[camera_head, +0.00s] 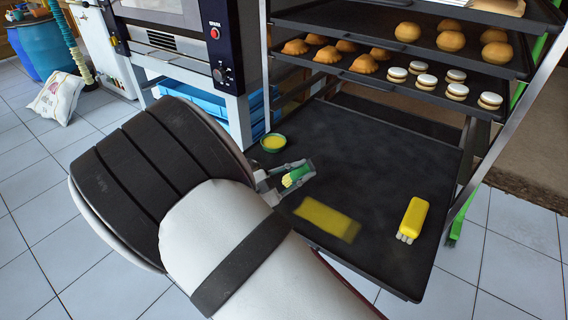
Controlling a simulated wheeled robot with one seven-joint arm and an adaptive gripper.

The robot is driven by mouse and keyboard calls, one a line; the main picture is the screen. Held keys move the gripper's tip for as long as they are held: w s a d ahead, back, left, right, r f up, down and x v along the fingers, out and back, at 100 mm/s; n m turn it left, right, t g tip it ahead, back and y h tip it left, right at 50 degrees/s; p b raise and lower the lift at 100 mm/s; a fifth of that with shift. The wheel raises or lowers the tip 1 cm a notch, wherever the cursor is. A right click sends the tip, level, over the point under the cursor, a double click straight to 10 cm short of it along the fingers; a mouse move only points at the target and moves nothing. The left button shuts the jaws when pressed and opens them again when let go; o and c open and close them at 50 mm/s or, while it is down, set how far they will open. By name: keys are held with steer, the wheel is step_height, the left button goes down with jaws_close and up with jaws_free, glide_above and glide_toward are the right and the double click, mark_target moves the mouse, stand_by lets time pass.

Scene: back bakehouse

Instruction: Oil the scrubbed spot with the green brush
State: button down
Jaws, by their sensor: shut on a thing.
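My gripper (288,180) is shut on the green brush (298,173), whose pale yellow bristles point down and to the left. It is over the dark lower tray (375,190) of the rack. A yellow rectangular patch (328,218) shows on the tray, below and to the right of the brush; its right end looks darker and smudged. A small green bowl (265,146) with yellow contents stands near the tray's left back edge, behind the brush. Whether the bristles touch the tray I cannot tell. My arm hides the tray's near left part.
A yellow brush with pale bristles (413,219) lies at the right of the tray. Upper shelves hold buns (450,41), pastries and white-topped biscuits (457,91). The rack's metal posts (470,165) stand close to the tray. An oven (180,35) is behind on the left.

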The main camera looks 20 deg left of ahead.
step_height(320, 180, up, 5)
steer(key=p, duration=0.2)
steer(key=shift+f+p, duration=0.2)
steer(key=shift+p, duration=0.15)
stand_by(0.9)
